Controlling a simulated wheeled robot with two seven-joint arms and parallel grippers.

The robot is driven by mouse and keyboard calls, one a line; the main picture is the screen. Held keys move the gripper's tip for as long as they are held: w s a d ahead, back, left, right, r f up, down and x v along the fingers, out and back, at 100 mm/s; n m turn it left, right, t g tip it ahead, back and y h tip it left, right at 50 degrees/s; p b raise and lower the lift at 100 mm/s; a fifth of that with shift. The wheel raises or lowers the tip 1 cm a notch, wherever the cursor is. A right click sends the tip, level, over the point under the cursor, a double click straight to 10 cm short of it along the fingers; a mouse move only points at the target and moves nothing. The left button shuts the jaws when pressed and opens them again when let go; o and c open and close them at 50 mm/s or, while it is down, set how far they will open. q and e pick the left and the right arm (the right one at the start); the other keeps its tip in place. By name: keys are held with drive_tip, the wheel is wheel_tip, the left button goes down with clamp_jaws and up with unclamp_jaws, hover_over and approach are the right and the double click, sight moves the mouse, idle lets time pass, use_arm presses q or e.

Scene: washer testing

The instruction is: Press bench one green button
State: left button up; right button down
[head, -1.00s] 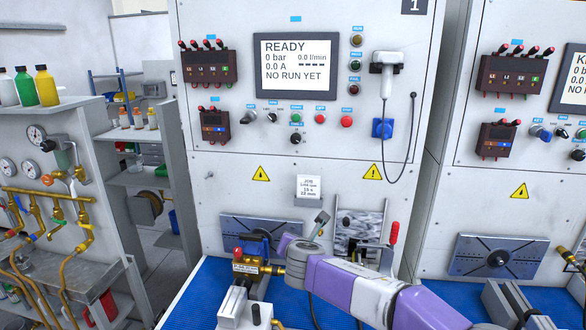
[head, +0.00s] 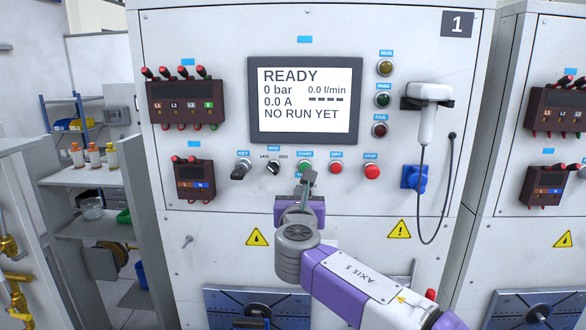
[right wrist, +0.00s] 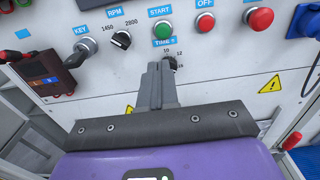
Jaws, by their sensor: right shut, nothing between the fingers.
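Bench one carries the sign "1" (head: 457,24). Its green START button (right wrist: 163,30) shows whole in the right wrist view. In the head view the green button (head: 305,164) sits just above my right fingertips, its lower part close to or behind them. My right gripper (head: 308,176) is shut and empty. In the right wrist view its fingertips (right wrist: 160,63) point at the panel just below the green button, beside the TIME knob (right wrist: 170,62). I cannot tell whether they touch the panel. My left gripper is not in view.
The red OFF button (head: 336,167) and red STOP button (head: 372,171) lie right of the green one. The RPM knob (head: 273,167) and key switch (head: 241,168) lie left. The screen (head: 305,99) reads READY, NO RUN YET. A handset (head: 428,115) hangs at right.

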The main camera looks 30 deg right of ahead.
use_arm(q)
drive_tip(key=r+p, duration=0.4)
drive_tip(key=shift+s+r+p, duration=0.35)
use_arm(e)
drive_tip(key=x, duration=1.3)
drive_tip(key=shift+d, duration=0.2)
